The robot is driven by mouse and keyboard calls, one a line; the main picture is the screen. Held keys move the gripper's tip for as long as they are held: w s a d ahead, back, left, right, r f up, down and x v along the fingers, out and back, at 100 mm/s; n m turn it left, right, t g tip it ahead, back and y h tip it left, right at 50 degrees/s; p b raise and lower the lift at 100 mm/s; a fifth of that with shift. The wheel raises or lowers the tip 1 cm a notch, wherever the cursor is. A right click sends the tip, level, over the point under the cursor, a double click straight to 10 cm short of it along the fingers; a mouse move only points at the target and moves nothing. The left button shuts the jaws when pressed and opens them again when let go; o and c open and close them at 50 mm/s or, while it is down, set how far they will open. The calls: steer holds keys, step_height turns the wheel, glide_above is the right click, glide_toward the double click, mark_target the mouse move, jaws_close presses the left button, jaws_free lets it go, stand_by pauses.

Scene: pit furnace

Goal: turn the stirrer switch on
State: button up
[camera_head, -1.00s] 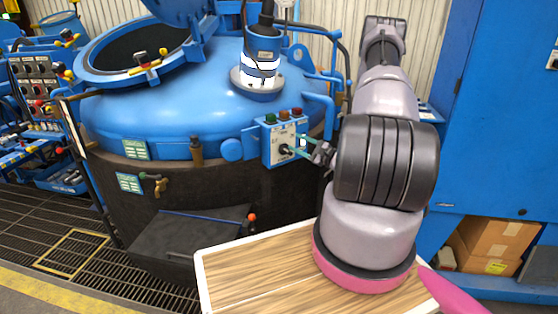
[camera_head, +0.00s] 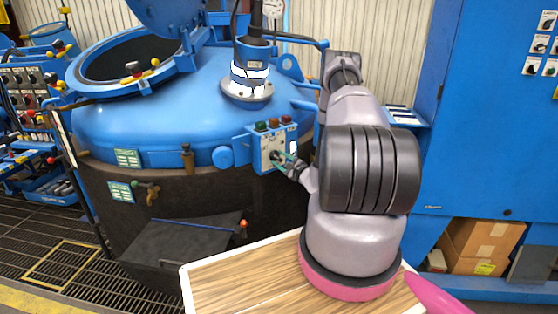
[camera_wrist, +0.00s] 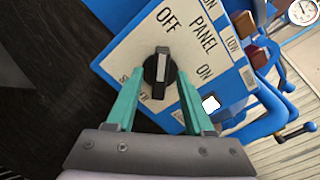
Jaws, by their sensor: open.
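The stirrer switch is a black rotary knob (camera_wrist: 158,72) with a white line, on a pale panel plate (camera_wrist: 120,62) lettered OFF, PANEL and ON. In the wrist view the white line runs roughly up and down, in line with OFF; ON lies to the right. My gripper (camera_wrist: 158,78) is open, with one teal finger on each side of the knob and a gap showing on both sides. In the head view the switch box (camera_head: 264,139) is on the furnace's front right, and my gripper (camera_head: 281,158) is at its knob, partly covering it.
Green, orange and red lamps (camera_head: 274,123) top the box. Blue pipes (camera_wrist: 262,105) run close to its right side in the wrist view. The blue furnace lid (camera_head: 150,110) curves behind the box. A wooden-topped table (camera_head: 240,283) stands below my arm.

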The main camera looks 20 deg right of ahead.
steer(key=shift+w+a, duration=0.1)
steer(key=shift+w, duration=0.25)
jaws_close()
